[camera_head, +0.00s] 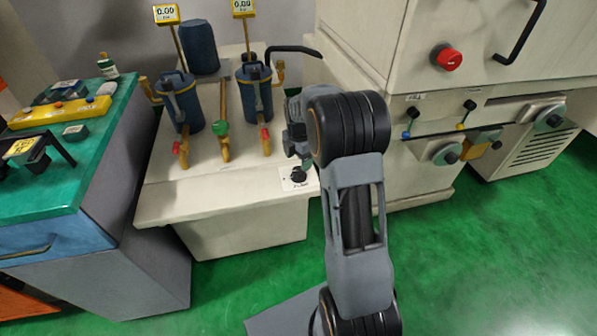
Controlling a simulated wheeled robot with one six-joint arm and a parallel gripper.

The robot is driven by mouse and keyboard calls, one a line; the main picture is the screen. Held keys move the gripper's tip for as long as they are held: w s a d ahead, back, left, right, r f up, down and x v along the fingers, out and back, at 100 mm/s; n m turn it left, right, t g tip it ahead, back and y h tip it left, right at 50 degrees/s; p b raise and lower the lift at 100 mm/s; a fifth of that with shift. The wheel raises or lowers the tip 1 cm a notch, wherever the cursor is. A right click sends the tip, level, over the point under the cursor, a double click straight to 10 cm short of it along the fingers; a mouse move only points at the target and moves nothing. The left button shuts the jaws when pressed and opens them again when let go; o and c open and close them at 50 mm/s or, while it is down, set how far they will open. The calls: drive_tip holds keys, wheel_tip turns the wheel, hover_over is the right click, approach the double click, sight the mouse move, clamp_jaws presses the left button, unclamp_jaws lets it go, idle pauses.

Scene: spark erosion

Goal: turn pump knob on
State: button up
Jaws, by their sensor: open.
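The pump knob (299,175) is a small black knob on a white label plate. It sits near the front right edge of the cream-coloured bench (165,200), beside the larger machine. My gripper (297,153) is just above and behind the knob in the picture, pointing down. It is open and looks empty. A small gap seems to show between the fingertips and the knob, but I cannot tell the exact distance. My forearm covers the area right of the knob.
Two blue filter canisters (181,103) (254,92) with red-handled valves stand on the bench, with a green valve (221,128) between them. A machine with a red button (447,57) stands right. A teal-topped cabinet (85,160) stands left. Green floor at right is clear.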

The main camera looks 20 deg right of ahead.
sight(299, 170)
drive_tip(key=shift+f, duration=2.7)
drive_tip(key=shift+c, duration=0.2)
drive_tip(key=c, duration=0.9)
